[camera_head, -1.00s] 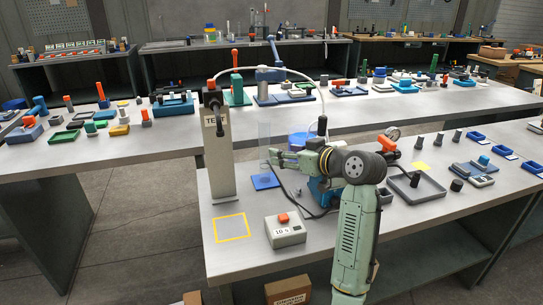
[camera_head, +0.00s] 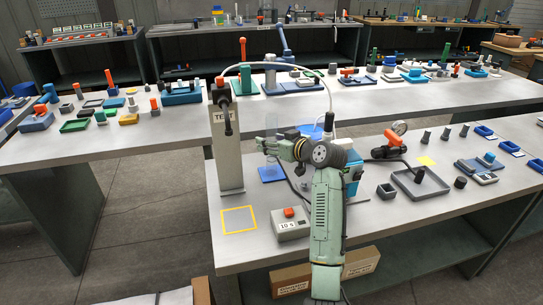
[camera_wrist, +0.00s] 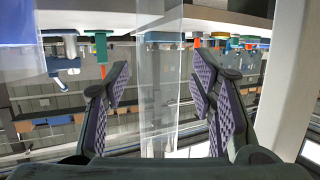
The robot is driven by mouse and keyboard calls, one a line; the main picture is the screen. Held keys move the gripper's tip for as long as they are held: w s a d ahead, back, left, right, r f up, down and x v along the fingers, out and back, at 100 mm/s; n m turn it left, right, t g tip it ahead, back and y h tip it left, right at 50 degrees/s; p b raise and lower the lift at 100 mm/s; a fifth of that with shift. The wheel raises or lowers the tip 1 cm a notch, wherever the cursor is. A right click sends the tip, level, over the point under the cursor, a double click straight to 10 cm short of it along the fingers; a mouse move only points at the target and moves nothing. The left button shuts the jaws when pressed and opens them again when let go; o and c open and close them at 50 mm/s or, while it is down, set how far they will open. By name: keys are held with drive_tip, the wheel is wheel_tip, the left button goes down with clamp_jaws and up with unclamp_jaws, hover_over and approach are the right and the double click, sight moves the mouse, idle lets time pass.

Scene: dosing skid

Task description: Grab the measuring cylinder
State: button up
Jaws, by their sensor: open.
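The measuring cylinder (camera_head: 271,124) is a clear, faint upright tube above a blue mat (camera_head: 272,174) on the near bench, just right of the grey post. My gripper (camera_head: 263,146) is level with the tube and overlaps it in the head view. In the wrist view the clear cylinder (camera_wrist: 160,100) runs through the gap between the two purple-padded fingers of my gripper (camera_wrist: 163,82). The fingers are apart, with space visible on both sides of the tube. The cylinder's lower part is partly hidden by my gripper in the head view.
The grey post (camera_head: 228,160) with a black nozzle stands close left. A timer box (camera_head: 290,227) with a red button and a yellow outlined square (camera_head: 239,220) lie in front.

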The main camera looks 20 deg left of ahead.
drive_tip(key=shift+w+a+f, duration=0.1)
drive_tip(key=shift+w+a, duration=0.05)
drive_tip(key=shift+c, duration=0.3)
clamp_jaws()
idle(0.3)
